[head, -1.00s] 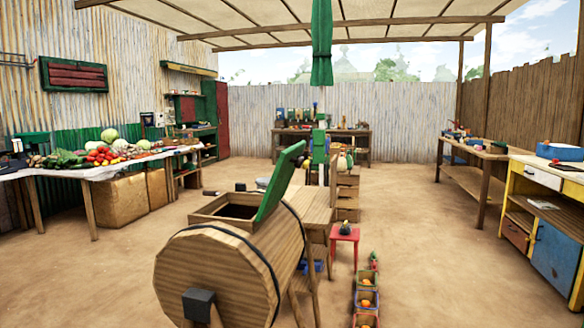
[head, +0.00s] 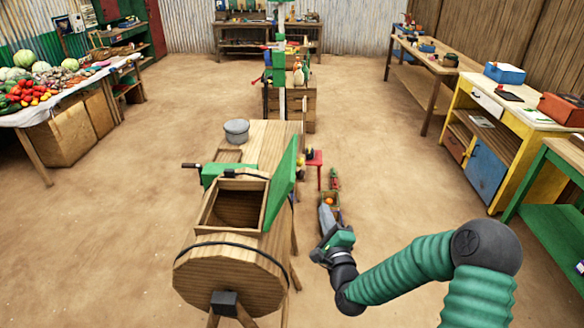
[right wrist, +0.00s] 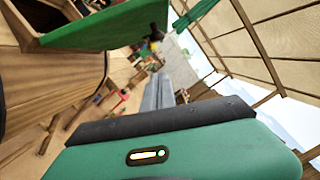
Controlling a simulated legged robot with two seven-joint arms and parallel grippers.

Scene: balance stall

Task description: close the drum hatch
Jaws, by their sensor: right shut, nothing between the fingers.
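The wooden drum (head: 222,280) lies on its side on a stand in the lower middle of the head view. Its square opening (head: 238,207) faces up and is uncovered. The green hatch (head: 284,186) stands raised at the opening's right edge, tilted outward. In the right wrist view the hatch (right wrist: 110,27) crosses the top left, with the drum (right wrist: 45,85) below it. My right gripper (head: 325,214) is shut and empty, to the right of the drum and apart from the hatch. Its closed fingers (right wrist: 157,92) show in the right wrist view. My left gripper is not in view.
A wooden bench (head: 265,140) with a grey pot (head: 236,131) stands behind the drum. A red stool (head: 314,160) and small crates (head: 328,197) lie beyond my right gripper. The produce table (head: 70,88) is at left; a yellow cabinet (head: 462,118) is at right.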

